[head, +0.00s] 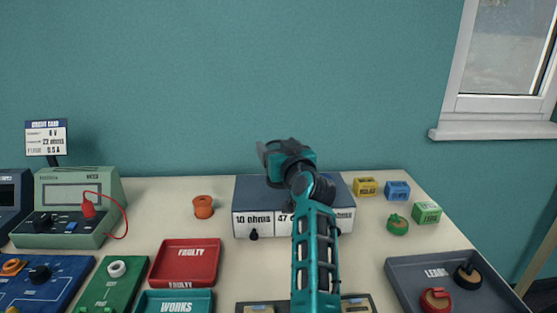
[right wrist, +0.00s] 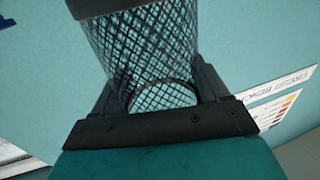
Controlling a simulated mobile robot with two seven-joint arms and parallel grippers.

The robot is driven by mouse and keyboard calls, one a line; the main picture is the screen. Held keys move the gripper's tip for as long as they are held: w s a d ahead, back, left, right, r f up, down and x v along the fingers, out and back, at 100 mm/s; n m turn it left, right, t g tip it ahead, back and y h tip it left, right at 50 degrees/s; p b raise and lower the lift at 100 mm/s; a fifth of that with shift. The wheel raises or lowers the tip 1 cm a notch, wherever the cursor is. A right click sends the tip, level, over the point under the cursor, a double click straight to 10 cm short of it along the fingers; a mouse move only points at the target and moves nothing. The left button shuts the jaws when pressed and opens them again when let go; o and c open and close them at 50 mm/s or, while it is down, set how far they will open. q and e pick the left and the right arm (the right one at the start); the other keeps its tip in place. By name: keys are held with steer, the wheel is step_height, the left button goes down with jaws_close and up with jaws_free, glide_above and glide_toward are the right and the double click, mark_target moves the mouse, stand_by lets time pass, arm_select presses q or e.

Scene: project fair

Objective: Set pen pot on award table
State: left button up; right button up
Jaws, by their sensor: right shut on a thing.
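A black wire-mesh pen pot (right wrist: 150,45) fills the upper middle of the right wrist view. My right gripper (right wrist: 162,85) is shut on it, with one dark finger on each side of the mesh. In the head view my right gripper (head: 284,150) is at the middle, in front of the teal wall and over the back of a grey-blue box. There the pot is mostly or wholly hidden by the gripper and wrist. I cannot make out which surface is the award table. My left gripper is not in view.
A cream table (head: 150,220) carries the grey-blue resistor box (head: 345,195), red FAULTY tray (head: 186,260), teal WORKS tray (head: 175,302), green meter (head: 75,205) and grey LEADS tray (head: 415,268). An orange spool (head: 203,207) and small coloured blocks stand behind. Bare tabletop lies between the trays and box.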

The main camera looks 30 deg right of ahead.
step_height(320, 180, up, 16)
steer(key=p, duration=0.1)
